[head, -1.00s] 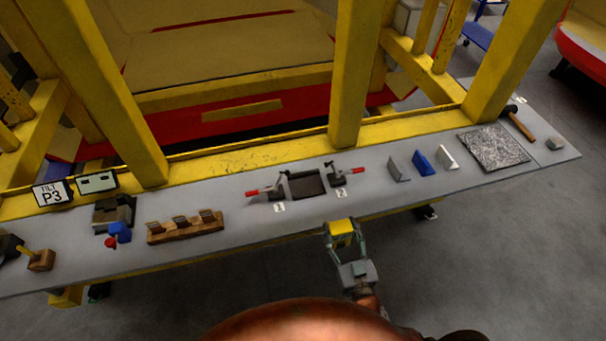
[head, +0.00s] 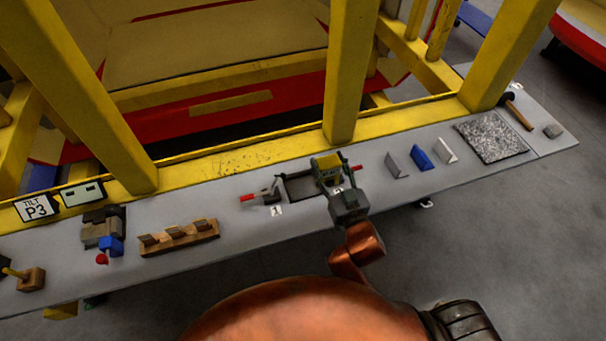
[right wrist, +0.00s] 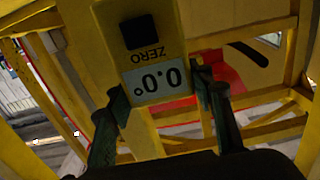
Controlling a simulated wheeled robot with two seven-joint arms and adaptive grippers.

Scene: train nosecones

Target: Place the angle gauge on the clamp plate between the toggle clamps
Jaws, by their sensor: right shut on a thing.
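My right gripper (head: 331,178) is shut on the yellow angle gauge (head: 326,161). In the right wrist view the gauge (right wrist: 140,40) sits between the fingers, with its black ZERO button and a display reading 0.0°, upside down in the picture. In the head view the gripper and gauge are over the right part of the dark clamp plate (head: 297,189); I cannot tell how high above it. The left toggle clamp (head: 262,196), red-handled, stands by label 1. The right clamp, by label 2, is mostly hidden by my gripper; its red tip (head: 356,168) shows. My left gripper is not in view.
On the grey bench (head: 215,258), a wooden block with slots (head: 180,238) and a blue-and-grey device (head: 103,230) stand left. Grey, blue and white angle pieces (head: 421,160), a speckled plate (head: 491,142) and a hammer (head: 518,114) are right. A yellow post (head: 350,75) rises behind the clamps.

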